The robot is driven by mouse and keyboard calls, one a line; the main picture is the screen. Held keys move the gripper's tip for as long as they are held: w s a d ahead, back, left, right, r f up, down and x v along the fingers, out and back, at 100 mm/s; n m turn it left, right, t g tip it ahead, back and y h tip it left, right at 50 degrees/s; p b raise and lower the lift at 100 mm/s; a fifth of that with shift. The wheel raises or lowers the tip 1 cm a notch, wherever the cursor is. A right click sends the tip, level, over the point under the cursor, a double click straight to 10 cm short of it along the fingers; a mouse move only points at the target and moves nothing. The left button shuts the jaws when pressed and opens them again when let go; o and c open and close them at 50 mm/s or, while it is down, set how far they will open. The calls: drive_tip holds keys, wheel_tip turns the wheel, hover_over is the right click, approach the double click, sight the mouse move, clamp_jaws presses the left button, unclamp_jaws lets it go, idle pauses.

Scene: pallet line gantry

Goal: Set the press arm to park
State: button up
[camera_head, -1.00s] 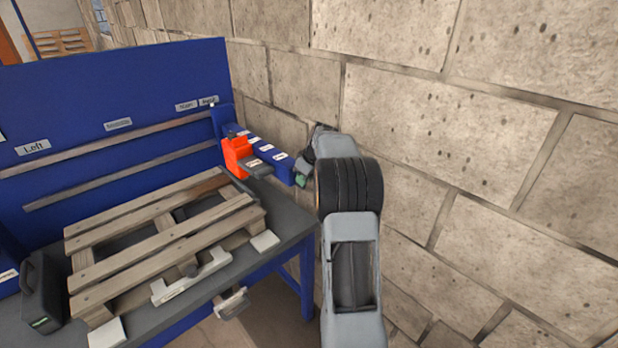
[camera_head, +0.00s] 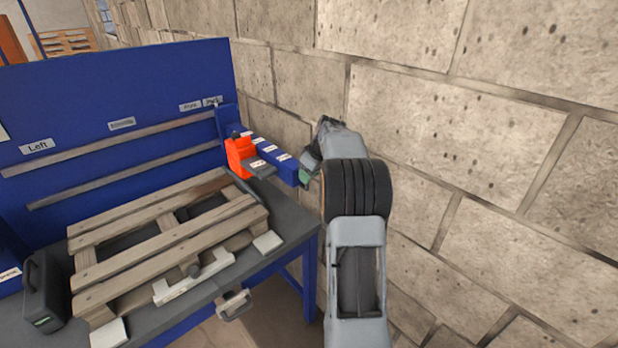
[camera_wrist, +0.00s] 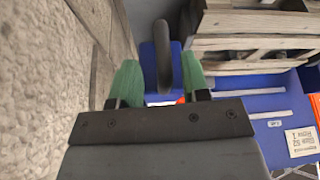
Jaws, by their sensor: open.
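The blue press arm (camera_head: 278,160) sticks out from the blue backboard at the right end of the bench, with an orange block (camera_head: 239,156) on it and small labels along its top. My gripper (camera_head: 307,176) is at the arm's outer end, beside the wall. In the wrist view my gripper (camera_wrist: 160,78) has its green fingers apart, on either side of a dark curved handle (camera_wrist: 163,50) in front of a blue part. I cannot tell whether a finger touches the handle.
A wooden pallet (camera_head: 165,240) lies on the dark bench (camera_head: 290,232). The stone wall (camera_head: 460,130) is close on the right of my arm. A black case (camera_head: 42,295) stands at the bench's left. Labels on the backboard (camera_head: 100,85) include "Left"; others are too small to read surely.

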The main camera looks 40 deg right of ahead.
drive_tip(key=v, duration=1.1)
drive_tip(key=shift+r, duration=0.35)
drive_tip(key=shift+s+d, duration=0.1)
drive_tip(key=s+a+f+m+g, duration=0.1)
drive_tip(key=s+a+f+m, duration=0.3)
drive_tip(key=f+m, duration=0.25)
drive_tip(key=s+a+f+n, duration=0.1)
drive_tip(key=s+a+f, duration=0.1)
drive_tip(key=s+a, duration=0.6)
drive_tip(key=s+a+f+n+h, duration=0.1)
drive_tip(key=s+a+f+n, duration=0.1)
drive_tip(key=s+a, duration=0.7)
drive_tip(key=a, duration=0.7)
drive_tip(key=shift+s+t, duration=0.25)
drive_tip(key=shift+t, duration=0.05)
